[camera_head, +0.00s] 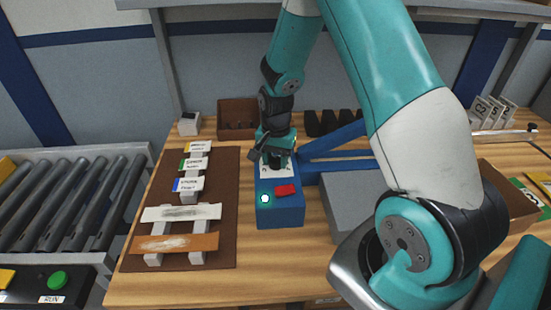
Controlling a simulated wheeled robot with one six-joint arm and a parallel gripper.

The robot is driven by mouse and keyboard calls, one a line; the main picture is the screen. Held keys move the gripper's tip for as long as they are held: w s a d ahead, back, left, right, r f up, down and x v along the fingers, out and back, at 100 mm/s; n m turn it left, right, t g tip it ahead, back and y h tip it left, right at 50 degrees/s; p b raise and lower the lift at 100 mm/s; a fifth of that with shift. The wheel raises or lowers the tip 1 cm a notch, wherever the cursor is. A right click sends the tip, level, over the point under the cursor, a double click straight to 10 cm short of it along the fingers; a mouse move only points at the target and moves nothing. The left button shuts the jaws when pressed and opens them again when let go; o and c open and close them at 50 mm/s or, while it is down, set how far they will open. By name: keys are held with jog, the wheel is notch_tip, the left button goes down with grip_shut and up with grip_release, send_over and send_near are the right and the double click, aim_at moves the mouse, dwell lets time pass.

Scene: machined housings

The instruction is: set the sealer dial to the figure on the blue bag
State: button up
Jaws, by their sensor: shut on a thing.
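The blue sealer (280,213) stands on the wooden table, with a red switch (286,190) and a lit round lamp (265,199) on top. Its pale dial plate (270,172) lies behind these, partly covered by my gripper. My gripper (276,160) points down over this plate and is shut on the sealer dial, which it hides. The dial's setting cannot be read. The small white bag with a blue edge (188,184) lies on the rack to the left; its print is too small to read.
A brown mat (226,230) carries the rack, with green-edged (195,164) and yellow-edged (200,147) bags behind and two long strips in front. A roller conveyor (65,200) is at left. A grey block (350,205) and my arm crowd the right side.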

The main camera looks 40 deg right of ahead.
aim_at(276, 159)
jog(key=shift+w+r, duration=0.1)
jog(key=o, duration=0.9)
notch_tip(276, 159, up, 17)
jog(key=shift+r+b, duration=0.15)
jog(key=shift+b, duration=0.8)
